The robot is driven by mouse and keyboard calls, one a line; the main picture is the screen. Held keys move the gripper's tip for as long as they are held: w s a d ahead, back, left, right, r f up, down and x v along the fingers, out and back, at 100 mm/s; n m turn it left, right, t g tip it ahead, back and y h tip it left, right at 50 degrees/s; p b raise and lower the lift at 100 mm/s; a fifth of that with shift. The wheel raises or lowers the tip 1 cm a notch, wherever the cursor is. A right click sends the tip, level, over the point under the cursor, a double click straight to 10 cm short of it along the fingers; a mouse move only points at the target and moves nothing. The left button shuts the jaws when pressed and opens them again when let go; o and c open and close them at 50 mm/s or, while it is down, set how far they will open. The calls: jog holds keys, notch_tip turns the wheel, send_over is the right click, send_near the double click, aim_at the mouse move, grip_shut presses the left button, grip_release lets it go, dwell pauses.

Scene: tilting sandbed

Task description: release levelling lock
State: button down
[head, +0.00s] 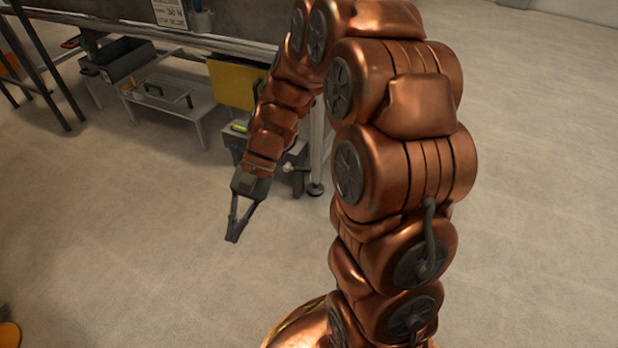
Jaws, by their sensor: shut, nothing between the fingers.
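My gripper (235,235) hangs at the end of my copper arm, pointing down over the bare floor in front of the bench. Its fingers meet at the tips and hold nothing. Behind it stands a grey box (228,137) with a small yellow-green part on top, partly hidden by my arm. I cannot tell whether this box carries the levelling lock. The sandbed's frame shows only in part, as a long metal rail (190,37) at the upper left.
A yellow panel (233,84) hangs beside my forearm. A low grey table (178,103) and a dark open bin (122,61) stand to the left. A metal leg with a round foot (315,188) stands right of my wrist. The floor in front is clear.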

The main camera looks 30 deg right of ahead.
jog(key=w+d+f+m+t+y, duration=0.3)
jog(key=w+d+f+m+t, duration=0.35)
jog(key=w, duration=0.55)
jog(key=w+d+f+m+t+y, duration=0.3)
jog(key=w+d+f+m, duration=0.35)
jog(key=w+d, duration=0.35)
jog(key=s+d+f+m+t+h, duration=0.1)
jog(key=d+f+m+t+h, duration=0.2)
jog(key=d+f+m, duration=0.3)
jog(key=s+d+f+m+t+h, duration=0.1)
jog(key=d+f+m+t+h, duration=0.2)
jog(key=d+f, duration=1.4)
jog(key=d+m+t, duration=0.2)
jog(key=m+t, duration=0.1)
jog(key=shift+s+f, duration=0.3)
jog(key=shift+s, duration=0.1)
jog(key=shift+t, duration=0.25)
